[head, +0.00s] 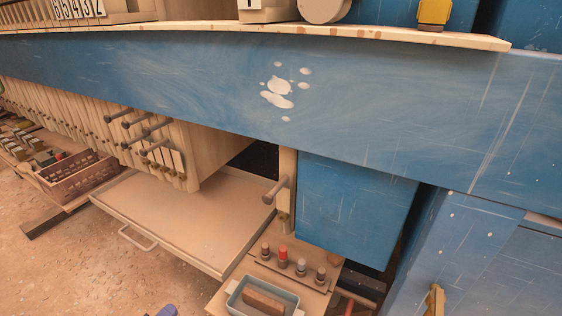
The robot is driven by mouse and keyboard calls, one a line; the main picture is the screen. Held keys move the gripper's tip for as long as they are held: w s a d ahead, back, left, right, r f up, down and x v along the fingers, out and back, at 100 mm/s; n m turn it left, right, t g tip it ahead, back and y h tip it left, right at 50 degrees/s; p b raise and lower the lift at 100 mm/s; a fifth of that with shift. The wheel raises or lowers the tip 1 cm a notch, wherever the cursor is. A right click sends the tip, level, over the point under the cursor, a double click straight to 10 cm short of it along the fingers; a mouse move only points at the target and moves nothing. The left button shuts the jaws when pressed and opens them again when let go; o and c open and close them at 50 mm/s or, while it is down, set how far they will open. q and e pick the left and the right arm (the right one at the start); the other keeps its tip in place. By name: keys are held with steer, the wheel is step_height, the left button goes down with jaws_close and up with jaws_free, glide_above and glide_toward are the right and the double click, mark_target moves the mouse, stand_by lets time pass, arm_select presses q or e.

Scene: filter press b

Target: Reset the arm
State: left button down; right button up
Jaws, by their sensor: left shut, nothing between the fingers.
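Only a small blue-purple tip, which I take to be my left gripper (168,311), shows at the bottom edge, left of the middle. The rest of it is cut off by the frame. It is shut and empty, in front of the floor and below the pale drip tray (185,215). My right gripper is not in view.
A blue press beam (390,105) crosses the view, with pale plates (60,95) hanging below at left. A panel with several knobs (283,257) and a grey bin (240,296) stand at lower middle. A brown crate (80,180) is at left. Sandy floor is open at lower left.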

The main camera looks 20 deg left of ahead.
arm_select(q)
steer(key=s+a+f+n+g+y, duration=0.3)
steer(key=a+n+g+y, duration=0.45)
steer(key=n, duration=0.65)
steer(key=s+d+r+n+g+h+p, duration=0.1)
steer(key=s+d+r+g+h+p, duration=0.15)
steer(key=s+d, duration=0.6)
steer(key=s+d+r+n+g+h+p, duration=0.1)
steer(key=s+d+r+n+g, duration=0.3)
steer(key=d, duration=0.7)
steer(key=s+d+r+m+h+p, duration=0.1)
steer(key=s+d+p, duration=0.1)
steer(key=s+d, duration=0.7)
step_height(320, 180, up, 38)
steer(key=w+p, duration=0.2)
steer(key=p, duration=3.5)
steer(key=shift+w+d+f, duration=0.15)
steer(key=shift+d+f, duration=0.05)
steer(key=shift+d, duration=0.15)
